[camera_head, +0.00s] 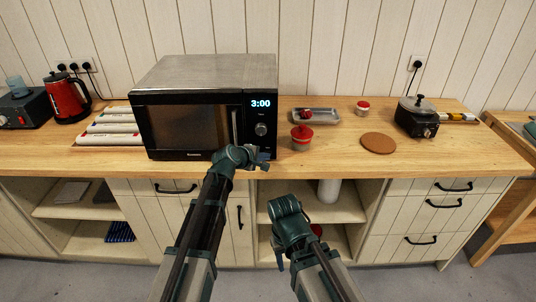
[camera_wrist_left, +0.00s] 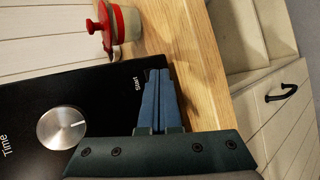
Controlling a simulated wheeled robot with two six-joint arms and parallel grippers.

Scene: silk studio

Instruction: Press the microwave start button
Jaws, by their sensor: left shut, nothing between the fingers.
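The microwave (camera_head: 205,72) stands on the wooden counter, its display reading 3:00. Its round silver knob (camera_head: 261,129) is on the right-hand panel; in the left wrist view the knob (camera_wrist_left: 62,128) is beside a "Time" label. A "Start" label (camera_wrist_left: 137,84) is at the panel's end. My left gripper (camera_head: 264,161) is at the panel's lower right corner. In the left wrist view its blue fingers (camera_wrist_left: 158,72) are together and empty, just beside the "Start" label. The start button is hidden, and contact cannot be told. My right gripper (camera_head: 279,260) hangs low before the shelves; its jaws are unclear.
A red-lidded pot (camera_head: 301,138) stands right of the microwave, with a metal tray (camera_head: 316,116) behind it. A brown round mat (camera_head: 378,143) and a small cooker (camera_head: 416,117) are farther right. A red kettle (camera_head: 67,98) is at left. The counter's front edge is close below the left gripper.

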